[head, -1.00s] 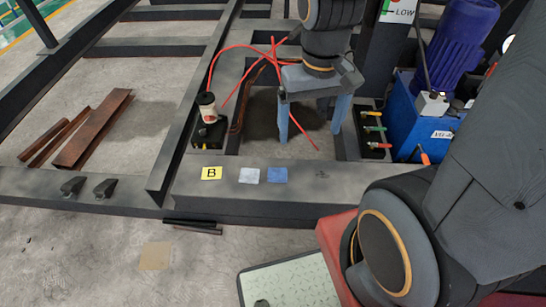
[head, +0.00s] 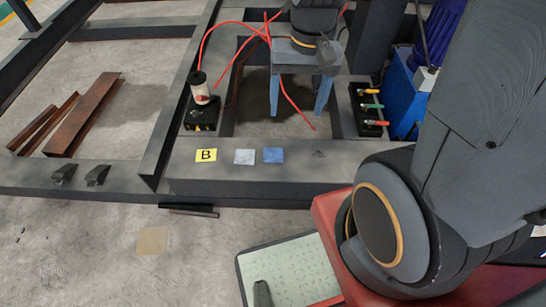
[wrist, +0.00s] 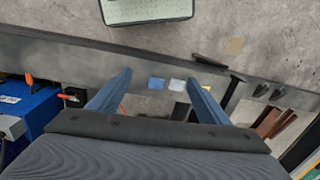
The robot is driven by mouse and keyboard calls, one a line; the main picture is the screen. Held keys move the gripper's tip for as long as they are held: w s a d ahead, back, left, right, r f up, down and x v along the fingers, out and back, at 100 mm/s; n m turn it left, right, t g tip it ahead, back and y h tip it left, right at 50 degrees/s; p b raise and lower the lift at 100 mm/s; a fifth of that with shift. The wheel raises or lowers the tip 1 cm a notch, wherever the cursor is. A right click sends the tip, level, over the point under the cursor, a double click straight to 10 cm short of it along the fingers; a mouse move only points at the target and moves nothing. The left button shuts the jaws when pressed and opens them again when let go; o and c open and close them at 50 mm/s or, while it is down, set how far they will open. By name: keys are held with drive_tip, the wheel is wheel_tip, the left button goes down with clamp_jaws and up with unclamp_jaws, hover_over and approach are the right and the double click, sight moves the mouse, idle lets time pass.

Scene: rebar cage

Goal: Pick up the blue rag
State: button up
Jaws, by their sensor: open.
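The blue rag (head: 273,155) lies flat on the dark steel beam (head: 240,182), just right of a white rag (head: 245,157). It also shows in the wrist view (wrist: 156,83), between my two fingers and beyond their tips. My gripper (head: 298,112) has its blue fingers apart and pointing down, with nothing between them. In the head view it stands beyond the blue rag, over the opening behind the beam. My gripper also shows from behind in the wrist view (wrist: 160,80).
A yellow card marked B (head: 206,155) lies left of the rags. A white and black canister (head: 200,92) with red hoses stands behind it. A valve block with coloured handles (head: 371,110) and a blue power unit (head: 405,95) are at right. Rusty bars (head: 85,112) lie at left.

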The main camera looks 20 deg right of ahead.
drive_tip(key=w+f+m+y+b, duration=0.1)
drive_tip(key=w+f+m+b, duration=0.45)
drive_tip(key=f, duration=0.45)
drive_tip(key=w+f+m+y+b, duration=0.1)
drive_tip(key=w+f+m+b, duration=0.5)
drive_tip(key=f, duration=0.5)
drive_tip(key=m+t+b, duration=0.1)
drive_tip(key=m+b, duration=0.6)
drive_tip(key=m, duration=0.1)
approach(274, 153)
drive_tip(key=shift+w+f+n, duration=0.25)
drive_tip(key=shift+w+f, duration=0.05)
drive_tip(key=shift+f, duration=0.4)
drive_tip(key=b+x, duration=0.1)
drive_tip(key=x, duration=0.2)
drive_tip(key=b+x, duration=0.2)
drive_tip(key=x, duration=0.2)
drive_tip(key=shift+s+a+f, duration=0.2)
drive_tip(key=c, duration=1.2)
wheel_tip(274, 153, up, 10)
drive_tip(key=p, duration=0.3)
drive_tip(key=shift+p, duration=0.4)
drive_tip(key=shift+c, duration=0.2)
